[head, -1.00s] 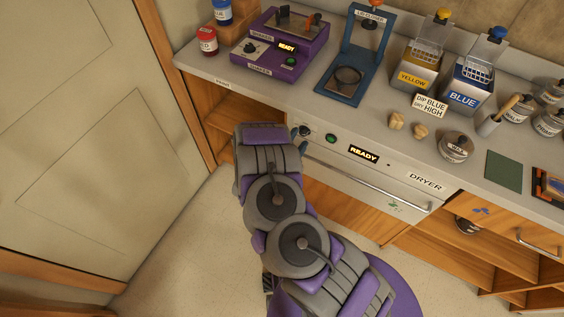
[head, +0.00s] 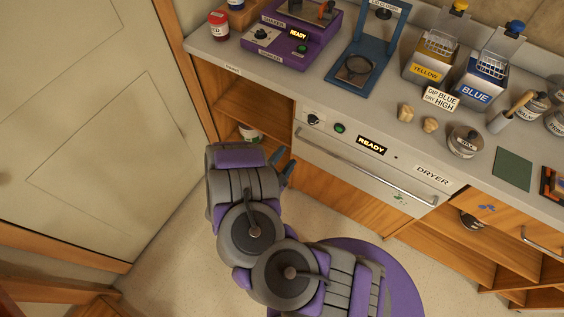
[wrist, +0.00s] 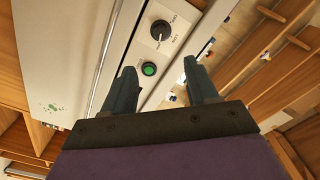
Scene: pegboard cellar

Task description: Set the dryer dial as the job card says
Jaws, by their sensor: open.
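The dryer (head: 432,177) is a pale front panel under the counter, with a lit READY display (head: 371,145) and a long bar handle. Its dial (head: 313,119) is a small dark knob at the left end, beside a green button (head: 339,128). The dial also shows in the wrist view (wrist: 160,30), beyond my fingertips, with small lettering too blurred to read surely. I cannot tell its setting. The job card (head: 440,98) reads DIP BLUE DRY HIGH. My gripper (head: 286,168) is open and empty, apart from the panel, below and left of the dial; its fingers show in the wrist view (wrist: 160,72).
The purple shaker (head: 290,35), a blue stand (head: 362,68), yellow (head: 425,68) and blue (head: 478,84) tins and several jars stand on the counter above. Open wooden shelves (head: 245,105) lie left of the dryer. The floor before the cabinets is clear.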

